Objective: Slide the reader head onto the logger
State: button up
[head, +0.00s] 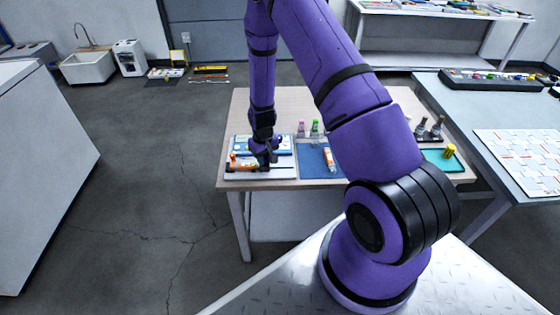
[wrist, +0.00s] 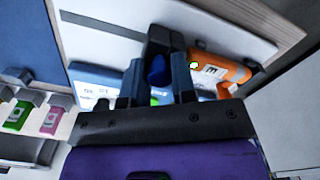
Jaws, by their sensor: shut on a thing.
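My gripper (head: 264,153) is low over the white board at the left end of the table. In the wrist view its two fingers (wrist: 158,78) are on either side of a dark block with a blue part, apparently the reader head (wrist: 160,42), and are shut on it. The orange logger (wrist: 222,68), with a pale label and a small green light, lies just right of this block. In the head view the logger (head: 242,164) lies on the board, left of my gripper. Whether block and logger touch cannot be told; the fingers hide part of the block.
The white board (head: 260,174) has a dark strip. Right of it is a blue mat (head: 312,163) with an orange-and-white tube (head: 329,158). Pink-capped (head: 301,129) and green-capped (head: 315,128) bottles stand behind. A green tray (head: 436,160) with a yellow item (head: 449,151) is farther right.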

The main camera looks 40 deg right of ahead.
jog(key=shift+w+a, duration=0.25)
jog(key=shift+a, duration=0.05)
dwell(0.5)
jog(key=o, duration=0.7)
jog(key=shift+c, duration=0.2)
jog(key=shift+r, duration=3.5)
